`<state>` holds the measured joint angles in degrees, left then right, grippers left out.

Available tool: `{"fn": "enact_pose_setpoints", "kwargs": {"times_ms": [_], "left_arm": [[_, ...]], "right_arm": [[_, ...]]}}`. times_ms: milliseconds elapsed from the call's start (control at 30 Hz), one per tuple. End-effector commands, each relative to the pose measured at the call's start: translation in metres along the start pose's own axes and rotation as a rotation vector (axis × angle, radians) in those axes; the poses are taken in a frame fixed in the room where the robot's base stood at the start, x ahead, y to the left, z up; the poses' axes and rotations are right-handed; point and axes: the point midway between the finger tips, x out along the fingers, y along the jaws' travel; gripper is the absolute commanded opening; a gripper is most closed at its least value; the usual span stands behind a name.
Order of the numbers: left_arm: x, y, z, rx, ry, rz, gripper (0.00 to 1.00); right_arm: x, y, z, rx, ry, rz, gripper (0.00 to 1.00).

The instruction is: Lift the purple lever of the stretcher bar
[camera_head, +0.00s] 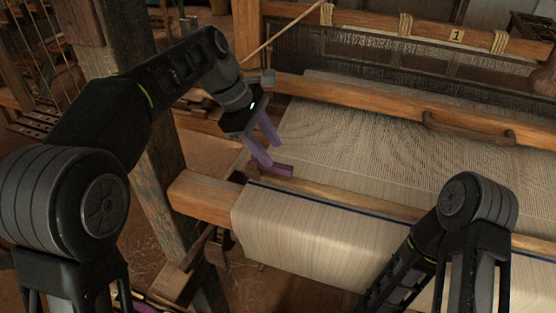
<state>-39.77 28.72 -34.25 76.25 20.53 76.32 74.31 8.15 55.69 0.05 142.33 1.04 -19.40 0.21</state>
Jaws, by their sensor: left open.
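The purple lever (281,170) lies at the left end of the wooden stretcher bar (345,196), which runs across the pale cloth (310,232) behind a dark blue stripe. My left gripper (272,154) reaches down from the upper left to the cloth's left edge. Its two purplish fingers are apart, with nothing seen between them. The lower fingertip is right at the lever and overlaps it in the picture; I cannot tell whether they touch. My right arm shows at the lower right, but its gripper is out of the picture.
A wooden front beam (203,198) juts out to the left under the cloth. A thick wooden post (152,150) stands behind my left arm. A beam with a curved handle (465,129) crosses above the warp threads. Earthen floor (150,222) shows at the lower left.

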Motion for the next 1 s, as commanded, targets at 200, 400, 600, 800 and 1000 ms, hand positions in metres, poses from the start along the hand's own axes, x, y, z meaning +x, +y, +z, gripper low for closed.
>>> {"fn": "enact_pose_setpoints", "kwargs": {"times_ms": [200,400,600,800,1000], "left_arm": [[0.034,0.0,0.0,-0.001,0.0,-0.004,0.4],[0.051,0.0,0.0,0.0,0.001,0.0,0.4],[0.053,0.0,0.0,0.001,0.001,0.001,0.4],[0.053,0.0,0.0,0.001,0.0,0.001,0.3],[0.053,0.0,0.0,0.001,0.0,0.001,0.13]], "right_arm": [[-0.006,-0.001,0.0,0.001,-0.002,0.002,0.36],[-0.008,-0.002,0.0,0.002,-0.003,0.003,0.36],[-0.008,-0.001,0.0,0.002,-0.003,0.003,0.36],[-0.008,-0.001,0.0,0.002,-0.002,0.003,0.36],[-0.008,-0.001,0.0,0.002,-0.002,0.003,0.36]]}}
